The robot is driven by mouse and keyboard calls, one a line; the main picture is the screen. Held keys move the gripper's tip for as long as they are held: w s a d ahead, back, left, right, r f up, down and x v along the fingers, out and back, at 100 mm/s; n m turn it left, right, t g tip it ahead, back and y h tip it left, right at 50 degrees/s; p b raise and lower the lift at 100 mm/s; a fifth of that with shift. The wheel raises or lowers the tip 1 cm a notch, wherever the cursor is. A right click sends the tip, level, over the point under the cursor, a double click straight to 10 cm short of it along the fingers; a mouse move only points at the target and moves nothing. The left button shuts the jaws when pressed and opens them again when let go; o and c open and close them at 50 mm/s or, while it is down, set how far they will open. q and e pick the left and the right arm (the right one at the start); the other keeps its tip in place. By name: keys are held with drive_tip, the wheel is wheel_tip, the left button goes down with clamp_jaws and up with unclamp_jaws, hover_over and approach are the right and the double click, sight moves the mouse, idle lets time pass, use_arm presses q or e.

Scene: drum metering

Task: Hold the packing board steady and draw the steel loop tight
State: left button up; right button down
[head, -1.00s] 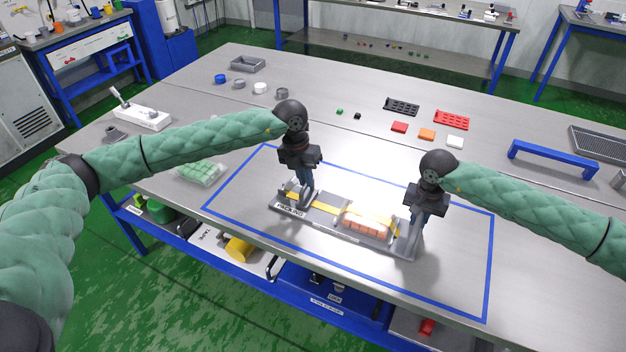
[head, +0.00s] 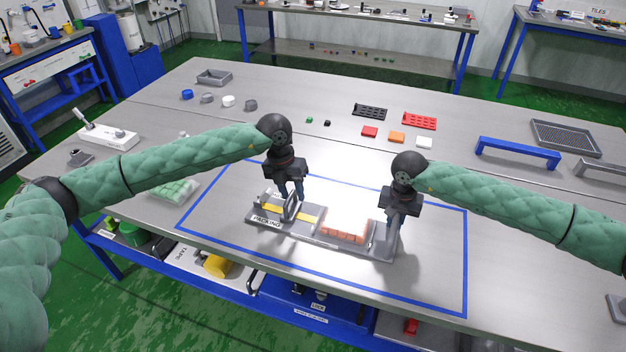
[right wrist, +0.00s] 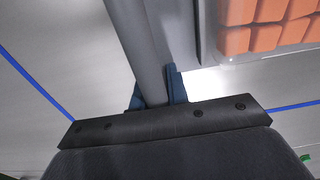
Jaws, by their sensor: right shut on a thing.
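The packing board (head: 263,220), a grey plate marked PACKING, lies inside the blue outline on the table. The steel loop (head: 291,207) stands upright on the left half. My left gripper (head: 290,196) is just above the loop with its fingers apart. My right gripper (head: 394,226) is shut on a grey bar at the board's right end. The right wrist view shows this bar (right wrist: 137,45) between the blue fingers (right wrist: 158,92).
A clear pack of green blocks (head: 172,189) lies left of the outline. A blue bridge-shaped handle (head: 518,150) stands at right. Black and red trays with small blocks lie behind the board. The table's front edge is close to the board.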

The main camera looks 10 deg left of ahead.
sight(290, 196)
use_arm(q)
wheel_tip(290, 196, up, 11)
drive_tip(key=a, duration=0.2)
drive_tip(key=s+d+f+n, duration=0.2)
drive_tip(key=d+f+n, duration=0.1)
drive_tip(key=d+n, duration=0.6)
drive_tip(key=shift+s+d+n, duration=0.15)
drive_tip(key=shift+s+n, duration=0.2)
drive_tip(key=shift+n, duration=0.15)
idle(0.5)
drive_tip(key=shift+f, duration=0.15)
